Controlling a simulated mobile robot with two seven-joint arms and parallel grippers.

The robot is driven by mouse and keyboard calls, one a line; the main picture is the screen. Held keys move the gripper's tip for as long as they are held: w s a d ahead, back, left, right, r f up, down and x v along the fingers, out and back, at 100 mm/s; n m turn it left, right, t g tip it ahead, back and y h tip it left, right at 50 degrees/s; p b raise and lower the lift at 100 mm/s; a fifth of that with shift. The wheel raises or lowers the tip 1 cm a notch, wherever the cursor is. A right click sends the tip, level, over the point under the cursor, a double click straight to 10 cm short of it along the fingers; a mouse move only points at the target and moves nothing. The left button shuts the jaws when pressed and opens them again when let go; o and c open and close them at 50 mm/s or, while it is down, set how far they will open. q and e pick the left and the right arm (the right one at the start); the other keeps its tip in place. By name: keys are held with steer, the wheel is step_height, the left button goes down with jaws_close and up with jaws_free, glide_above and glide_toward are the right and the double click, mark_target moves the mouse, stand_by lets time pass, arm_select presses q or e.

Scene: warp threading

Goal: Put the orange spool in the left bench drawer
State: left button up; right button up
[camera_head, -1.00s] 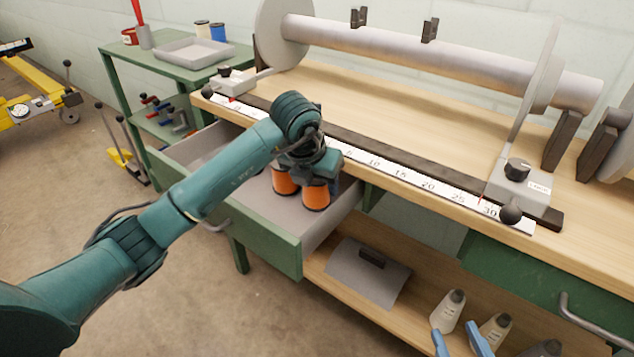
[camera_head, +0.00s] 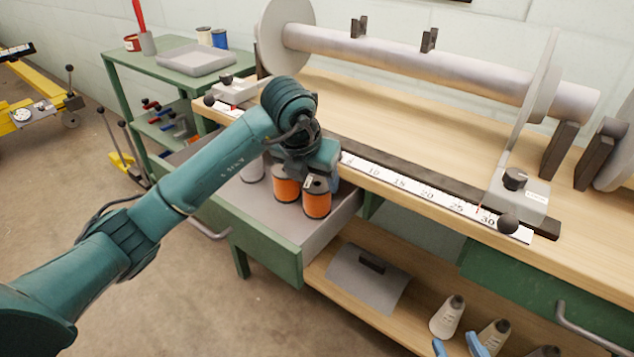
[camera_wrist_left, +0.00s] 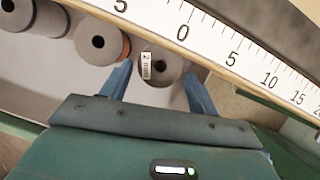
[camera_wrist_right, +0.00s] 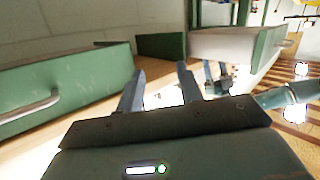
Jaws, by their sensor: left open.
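The left bench drawer (camera_head: 285,259) is pulled open below the bench top. Two orange spools stand upright in it: one at the right (camera_head: 317,203) and one just left of it (camera_head: 286,190). My left gripper (camera_head: 318,178) is open just above the right-hand spool. In the left wrist view that spool's pale top (camera_wrist_left: 172,68), with a small printed label, lies between the spread fingertips; I cannot tell whether they touch it. My right gripper (camera_wrist_right: 160,88) is open and empty; its blue fingers also show at the bottom of the head view (camera_head: 458,347).
A pale spool (camera_head: 252,171) stands farther left in the drawer. The bench edge with its white ruler (camera_head: 400,182) runs close beside my left gripper. Several bottles (camera_head: 447,316) and a grey plate (camera_head: 358,281) sit on the lower shelf. A green cart (camera_head: 125,85) stands behind left.

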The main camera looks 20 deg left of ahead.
arm_select(q)
steer(key=p+v, duration=0.1)
steer(key=v, duration=0.6)
arm_select(e)
steer(key=shift+s+d+g, duration=0.1)
steer(key=shift+s+g, duration=0.15)
steer(key=shift+g, duration=0.35)
